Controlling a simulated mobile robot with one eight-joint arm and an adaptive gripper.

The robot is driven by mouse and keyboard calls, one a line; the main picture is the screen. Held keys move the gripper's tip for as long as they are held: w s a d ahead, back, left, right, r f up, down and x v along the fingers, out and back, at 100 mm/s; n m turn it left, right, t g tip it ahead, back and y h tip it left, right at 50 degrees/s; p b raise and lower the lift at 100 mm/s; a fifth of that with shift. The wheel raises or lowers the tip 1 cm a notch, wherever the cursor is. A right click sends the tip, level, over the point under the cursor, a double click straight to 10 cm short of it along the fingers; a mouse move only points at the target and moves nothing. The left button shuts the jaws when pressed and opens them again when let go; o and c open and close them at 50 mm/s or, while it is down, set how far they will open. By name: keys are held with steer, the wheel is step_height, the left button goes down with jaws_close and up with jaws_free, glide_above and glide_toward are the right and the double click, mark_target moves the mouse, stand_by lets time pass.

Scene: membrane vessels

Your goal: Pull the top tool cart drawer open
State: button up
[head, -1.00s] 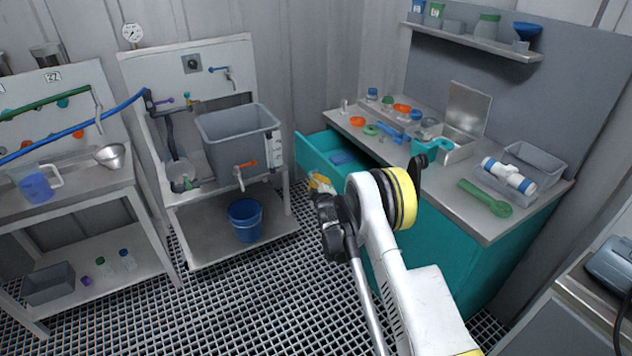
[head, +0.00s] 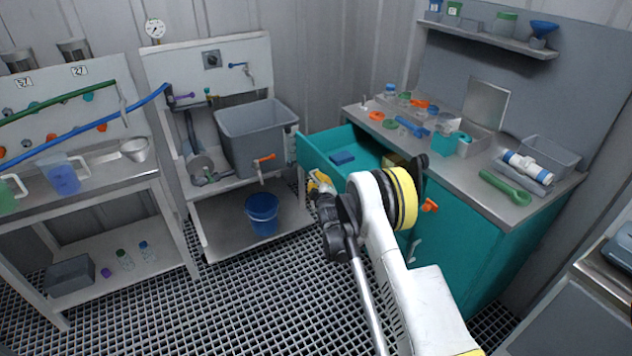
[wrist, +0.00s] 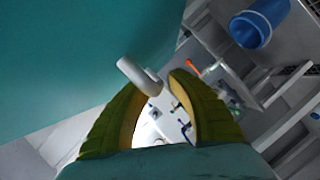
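The teal top drawer (head: 318,160) of the tool cart stands well out from the cart. Its inside shows, with a dark blue item (head: 342,158) in it. In the wrist view, the teal drawer front (wrist: 70,60) fills the upper left and its white handle (wrist: 138,74) sticks out toward me. My gripper (wrist: 156,82) has its yellow-green fingertips closed in on either side of the handle. In the head view my gripper (head: 320,184) is at the drawer front, partly covered by my arm, and the handle is hidden.
The cart's worktop (head: 470,185) holds small colored parts and a green wrench-like tool (head: 507,187). An orange handle (head: 430,205) is on the cart's side. Left of the drawer are a grey basin (head: 255,135) and a blue bucket (head: 262,213). Grated floor (head: 270,300) is clear in front.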

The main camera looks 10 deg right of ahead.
steer(key=shift+s+r, duration=0.1)
steer(key=v, duration=0.7)
steer(key=shift+s, duration=0.2)
steer(key=s+r+m+g, duration=0.2)
steer(key=s+r+m, duration=0.1)
steer(key=r, duration=1)
steer(key=s+r+m+g, duration=0.2)
steer(key=s+r+m, duration=0.1)
steer(key=s+r, duration=0.8)
steer(key=s+f+m+g, duration=0.1)
steer(key=s+m+g, duration=0.3)
steer(key=s, duration=2.9)
steer(key=shift+m+g, duration=0.3)
steer(key=shift+m, duration=0.4)
